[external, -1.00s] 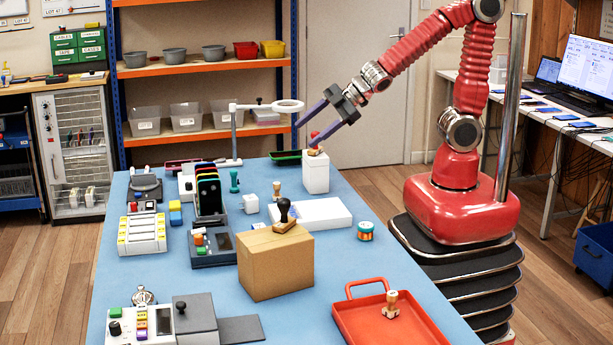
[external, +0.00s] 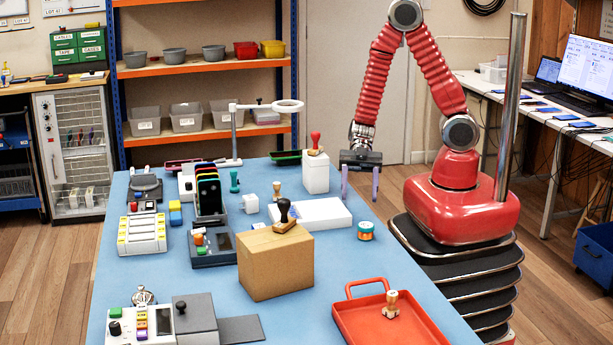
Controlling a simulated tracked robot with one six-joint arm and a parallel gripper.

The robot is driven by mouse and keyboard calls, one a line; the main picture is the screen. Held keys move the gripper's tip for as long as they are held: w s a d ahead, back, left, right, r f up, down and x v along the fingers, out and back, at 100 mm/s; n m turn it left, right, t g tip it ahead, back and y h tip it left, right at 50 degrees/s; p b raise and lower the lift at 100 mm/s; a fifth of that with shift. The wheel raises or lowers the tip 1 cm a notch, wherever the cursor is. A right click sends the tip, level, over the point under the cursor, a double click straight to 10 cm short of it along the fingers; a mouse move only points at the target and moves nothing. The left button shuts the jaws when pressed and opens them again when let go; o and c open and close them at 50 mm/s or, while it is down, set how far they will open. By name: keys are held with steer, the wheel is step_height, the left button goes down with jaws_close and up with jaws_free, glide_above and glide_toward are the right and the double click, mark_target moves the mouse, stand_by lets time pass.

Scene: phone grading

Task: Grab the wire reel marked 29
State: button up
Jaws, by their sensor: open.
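The wire reel (external: 366,231) is a small round spool with an orange and green side and a pale top. It stands on the blue table near the right edge, right of the white flat box. Its number is too small to read. My gripper (external: 360,198) points straight down with its two purple fingers apart and nothing between them. It hangs above and apart from the reel, near the table's right edge.
A white flat box (external: 318,214) lies left of the reel. A white block (external: 316,174) with a red-handled stamp (external: 315,143) stands behind it. A cardboard box (external: 275,264) stands front left, and a red tray (external: 375,322) with a stamp (external: 390,304) lies in front.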

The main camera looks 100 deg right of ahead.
mark_target(365, 222)
steer(key=shift+s+a+r+y, duration=0.1)
steer(key=shift+s+a+y, duration=0.25)
steer(key=shift+s, duration=0.3)
steer(key=shift+x, duration=4.25)
steer(key=shift+s+a, duration=0.1)
steer(key=shift+f+x, duration=0.15)
steer(key=shift+x, duration=1.1)
steer(key=shift+f+x, duration=0.15)
steer(key=shift+x, duration=1.15)
steer(key=shift+s, duration=0.1)
steer(key=c, duration=1.1)
